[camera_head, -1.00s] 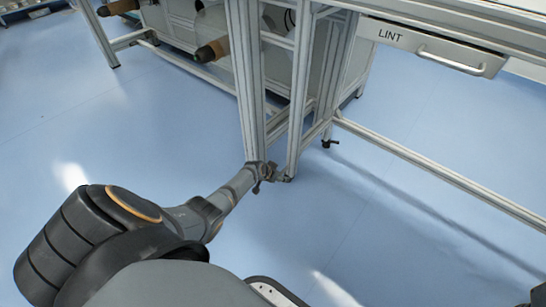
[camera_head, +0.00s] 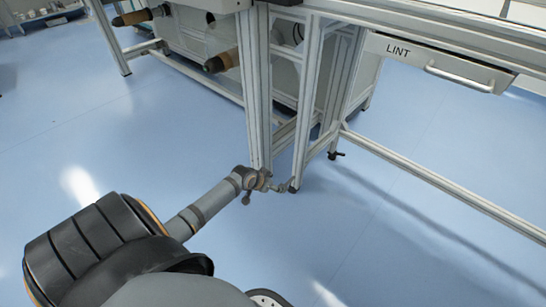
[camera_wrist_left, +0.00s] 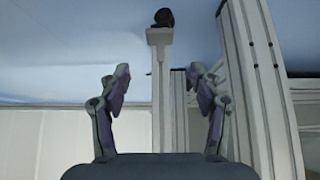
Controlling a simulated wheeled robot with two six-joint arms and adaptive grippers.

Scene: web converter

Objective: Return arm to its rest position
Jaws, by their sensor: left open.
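My left arm comes in from the bottom left of the head view and reaches toward the foot of the aluminium frame. My left gripper (camera_head: 279,185) is at its far end, small in the picture, close in front of the frame's lower posts. I cannot tell whether it touches them. In the left wrist view the left gripper (camera_wrist_left: 160,95) has its two fingers wide apart with nothing between them. A pale frame bar with a black foot (camera_wrist_left: 163,18) shows beyond the fingers. My right gripper is not in view.
The aluminium machine frame (camera_head: 257,90) stands upright beyond the left arm, with a low rail (camera_head: 430,180) running to the right. A drawer marked LINT (camera_head: 440,65) hangs at upper right. The blue floor (camera_head: 80,110) is clear at left.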

